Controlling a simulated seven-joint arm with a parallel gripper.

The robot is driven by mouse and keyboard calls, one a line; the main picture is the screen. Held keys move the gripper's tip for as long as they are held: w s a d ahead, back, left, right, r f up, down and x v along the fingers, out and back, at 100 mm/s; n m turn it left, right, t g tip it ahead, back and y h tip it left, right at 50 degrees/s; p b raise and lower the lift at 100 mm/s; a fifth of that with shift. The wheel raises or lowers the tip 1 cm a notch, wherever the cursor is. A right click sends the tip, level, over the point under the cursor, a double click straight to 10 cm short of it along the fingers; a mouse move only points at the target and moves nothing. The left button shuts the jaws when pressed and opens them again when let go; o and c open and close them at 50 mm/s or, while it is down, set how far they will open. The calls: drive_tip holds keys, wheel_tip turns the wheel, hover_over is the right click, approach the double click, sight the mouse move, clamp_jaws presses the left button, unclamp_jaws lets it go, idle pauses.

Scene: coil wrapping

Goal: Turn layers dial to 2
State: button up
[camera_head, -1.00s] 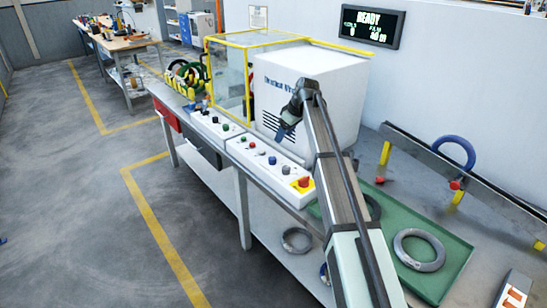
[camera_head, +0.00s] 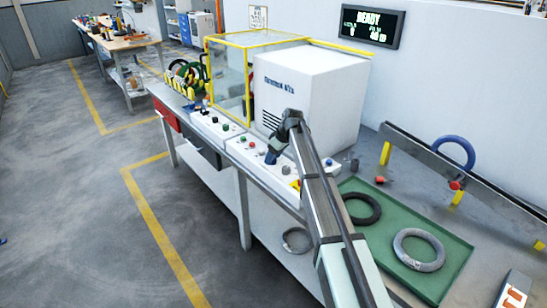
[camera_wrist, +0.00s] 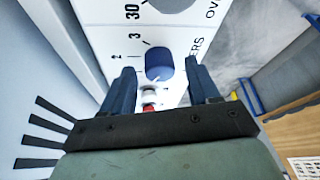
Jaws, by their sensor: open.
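The blue layers dial (camera_wrist: 158,66) stands on the white control panel (camera_wrist: 115,45) in the wrist view. The marks "2" and "3" are printed beside it, with "ERS" readable on its other side. I cannot tell which mark it points at. My gripper (camera_wrist: 163,78) is open, with one dark blue finger on each side of the dial; I cannot tell whether they touch it. In the head view my gripper (camera_head: 272,157) hangs low over the control panel (camera_head: 235,150) and hides part of its knobs.
The white machine housing (camera_head: 312,90) stands close behind my gripper. A green tray (camera_head: 445,283) with a grey coil (camera_head: 419,250) lies at right. The wall display (camera_head: 373,23) reads READY.

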drive_tip(key=shift+a+f, duration=0.15)
drive_tip(key=shift+f, duration=0.15)
drive_tip(key=c, duration=1)
drive_tip(key=shift+m, duration=0.3)
drive_tip(key=m+t, duration=0.1)
drive_tip(key=m, duration=0.1)
drive_tip(key=m+t+h, duration=0.1)
drive_tip(key=m, duration=0.2)
drive_tip(key=shift+s+a+m+h, duration=0.1)
drive_tip(key=shift+s+m+h, duration=0.05)
drive_tip(key=shift+m+h, duration=0.15)
drive_tip(key=m+h, duration=0.1)
drive_tip(key=m, duration=0.1)
drive_tip(key=m+h, duration=0.1)
drive_tip(key=m, duration=0.2)
drive_tip(key=shift+a+m, duration=0.15)
drive_tip(key=shift+m, duration=0.15)
